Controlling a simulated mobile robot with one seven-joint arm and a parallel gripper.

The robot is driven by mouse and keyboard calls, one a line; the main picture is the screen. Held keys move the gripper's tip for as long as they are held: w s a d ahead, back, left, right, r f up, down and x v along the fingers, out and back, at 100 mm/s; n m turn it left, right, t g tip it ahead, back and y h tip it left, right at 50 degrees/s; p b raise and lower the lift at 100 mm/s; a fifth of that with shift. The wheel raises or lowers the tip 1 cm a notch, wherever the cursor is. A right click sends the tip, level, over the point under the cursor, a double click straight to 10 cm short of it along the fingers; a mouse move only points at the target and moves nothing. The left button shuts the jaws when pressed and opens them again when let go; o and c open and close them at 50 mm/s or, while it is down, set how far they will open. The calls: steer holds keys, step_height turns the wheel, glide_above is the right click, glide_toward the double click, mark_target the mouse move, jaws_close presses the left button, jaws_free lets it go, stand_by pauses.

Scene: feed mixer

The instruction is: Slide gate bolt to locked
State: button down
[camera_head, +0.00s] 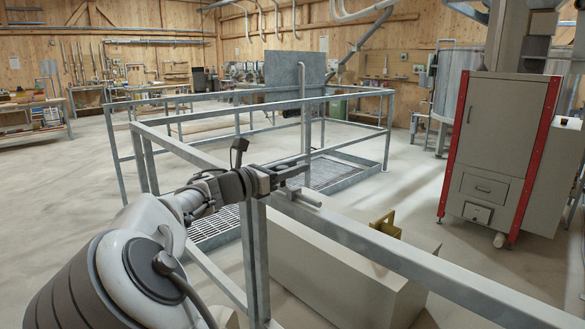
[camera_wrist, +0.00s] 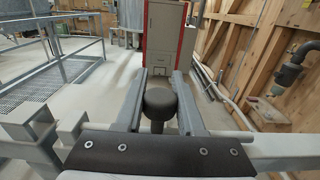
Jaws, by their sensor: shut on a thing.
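The metal gate railing (camera_head: 370,244) runs from the middle of the head view to the lower right. The bolt (camera_head: 309,202), a grey rod, shows at the post top, just under my gripper (camera_head: 297,169). In the wrist view, a dark round knob (camera_wrist: 159,101) stands between the two fingers of my gripper (camera_wrist: 161,78), which is shut on it. I take it to be the bolt's handle. A grey bracket (camera_wrist: 30,121) shows at left. How far the bolt reaches into its keeper is hidden by my gripper and cannot be told.
A pale trough-like box (camera_head: 345,285) with a yellow bracket (camera_head: 386,226) stands beyond the rail. A floor grating (camera_head: 325,172) lies inside the fenced area. A grey cabinet with red edges (camera_head: 497,150) stands at right. Open floor lies at left.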

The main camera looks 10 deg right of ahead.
steer(key=shift+w+a+r+p, duration=0.2)
steer(key=shift+w+r+p, duration=0.15)
steer(key=shift+p, duration=0.5)
steer(key=w+p, duration=0.1)
steer(key=p, duration=0.1)
steer(key=w+a+p, duration=0.1)
steer(key=p, duration=0.1)
steer(key=w+a+p, duration=0.1)
steer(key=w, duration=0.1)
steer(key=shift+a+f+p, duration=0.25)
steer(key=shift+p, duration=0.15)
steer(key=c, duration=0.5)
jaws_free()
steer(key=shift+a, duration=0.1)
